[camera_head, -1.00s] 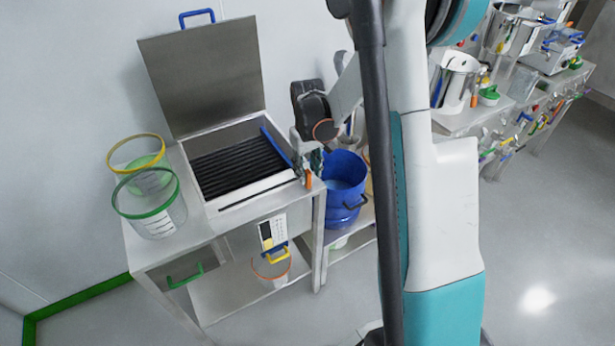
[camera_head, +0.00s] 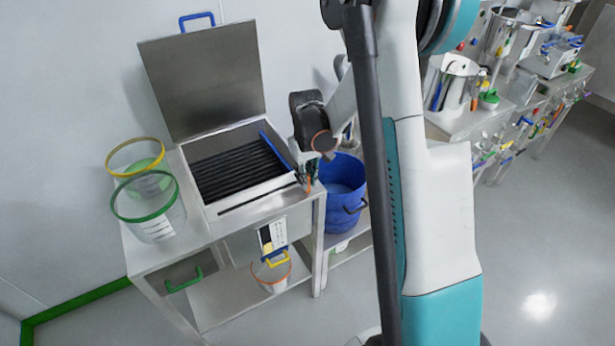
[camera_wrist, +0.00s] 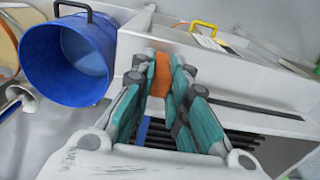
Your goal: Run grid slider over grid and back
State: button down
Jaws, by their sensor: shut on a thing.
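The grid (camera_head: 235,170) is a set of black parallel bars inside an open steel box with its lid raised; a few bars show in the wrist view (camera_wrist: 190,140). The blue bar of the grid slider (camera_head: 273,149) lies along the grid's right side in the head view. A bit of blue (camera_wrist: 143,130) shows beside the fingers in the wrist view. My gripper (camera_head: 308,183) is at the box's front right corner. Its fingers (camera_wrist: 165,72) are shut on an orange piece (camera_wrist: 160,76), which looks like the slider's handle. The fingers hide where it joins the blue bar.
A blue bucket (camera_head: 343,190) stands close to the right of the box. Two clear tubs, one with a green rim (camera_head: 150,215) and one with a yellow rim (camera_head: 135,150), stand at the left. The raised lid (camera_head: 205,80) is behind the grid.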

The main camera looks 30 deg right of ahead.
jog(key=a+b, duration=0.1)
jog(key=a, duration=2.4)
jog(key=shift+a, duration=0.25)
jog(key=c, duration=1.6)
grip_release()
jog(key=shift+o, duration=0.2)
jog(key=shift+r, duration=0.1)
notch_tip(320, 180, up, 12)
